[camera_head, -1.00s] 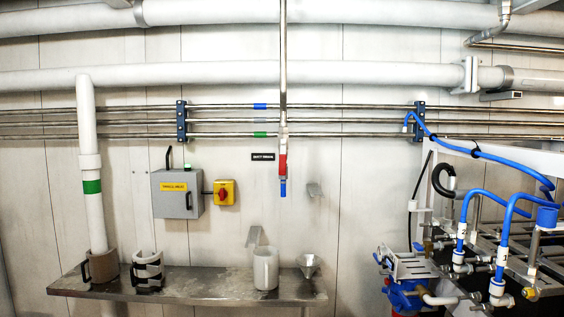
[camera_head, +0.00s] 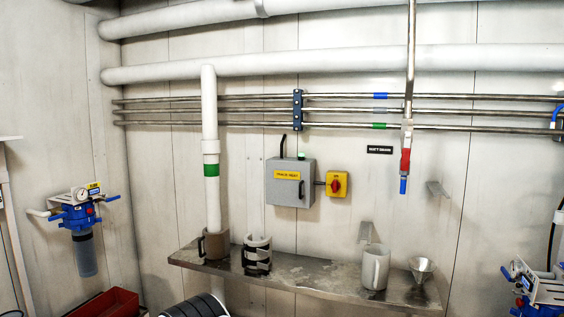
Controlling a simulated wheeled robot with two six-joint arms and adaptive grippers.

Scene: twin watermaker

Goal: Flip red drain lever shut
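The red drain lever (camera_head: 405,160) is on a thin vertical metal pipe (camera_head: 410,60) at the right of the view. It hangs down along the pipe, with a blue outlet end (camera_head: 403,186) below it. A small black label (camera_head: 380,150) is on the wall to its left. Below it, a white jug (camera_head: 375,268) and a metal funnel (camera_head: 421,268) stand on a steel shelf (camera_head: 300,280).
A grey control box (camera_head: 291,182) and a yellow box with a red rotary switch (camera_head: 336,184) are on the wall. A blue filter unit (camera_head: 78,215) hangs on the left wall. A red bin (camera_head: 105,303) is at lower left. Blue equipment (camera_head: 530,285) is at lower right.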

